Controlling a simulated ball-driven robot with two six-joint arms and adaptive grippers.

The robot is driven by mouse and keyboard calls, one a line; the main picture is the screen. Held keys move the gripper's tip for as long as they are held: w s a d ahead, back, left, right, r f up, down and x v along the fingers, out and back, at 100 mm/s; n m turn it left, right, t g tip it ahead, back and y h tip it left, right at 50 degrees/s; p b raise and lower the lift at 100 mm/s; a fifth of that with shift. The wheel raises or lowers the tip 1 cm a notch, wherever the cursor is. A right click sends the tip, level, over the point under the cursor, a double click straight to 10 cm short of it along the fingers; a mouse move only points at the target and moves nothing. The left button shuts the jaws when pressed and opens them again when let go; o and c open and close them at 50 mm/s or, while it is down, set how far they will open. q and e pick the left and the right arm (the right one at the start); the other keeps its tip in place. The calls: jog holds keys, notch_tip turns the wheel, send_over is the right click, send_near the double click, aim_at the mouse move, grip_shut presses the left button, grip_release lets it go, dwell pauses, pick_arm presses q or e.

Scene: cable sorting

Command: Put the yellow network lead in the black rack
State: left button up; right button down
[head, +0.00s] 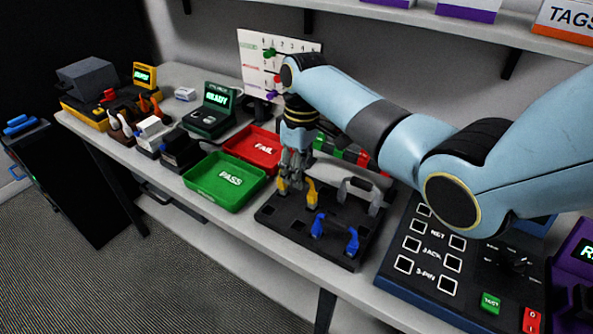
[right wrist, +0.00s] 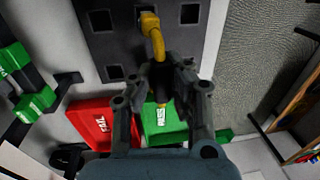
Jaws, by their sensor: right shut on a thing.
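The yellow network lead (head: 311,192) is an arched cable with a plug at each end, at the left part of the black rack (head: 299,236). My right gripper (head: 296,172) points down over it and is shut on it. In the right wrist view the yellow lead (right wrist: 157,42) runs out from between the fingers, with one plug at a square hole of the rack (right wrist: 125,47). I cannot tell whether its plugs are fully seated. A blue lead (head: 351,240) and a grey lead (head: 373,196) stand in the rack to the right. My left gripper is not in view.
A green PASS tray (head: 213,191) and a red FAIL tray (head: 247,143) lie left of the rack. A blue tester panel (head: 425,285) stands to the right. Green and red blocks (head: 345,152) are behind the rack. The table's front edge is close to the rack.

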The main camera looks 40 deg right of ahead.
jog(key=shift+p, duration=0.4)
jog(key=shift+f, duration=0.45)
dwell(0.6)
jog(key=shift+f, duration=0.45)
dwell(1.0)
jog(key=c, duration=0.7)
grip_release()
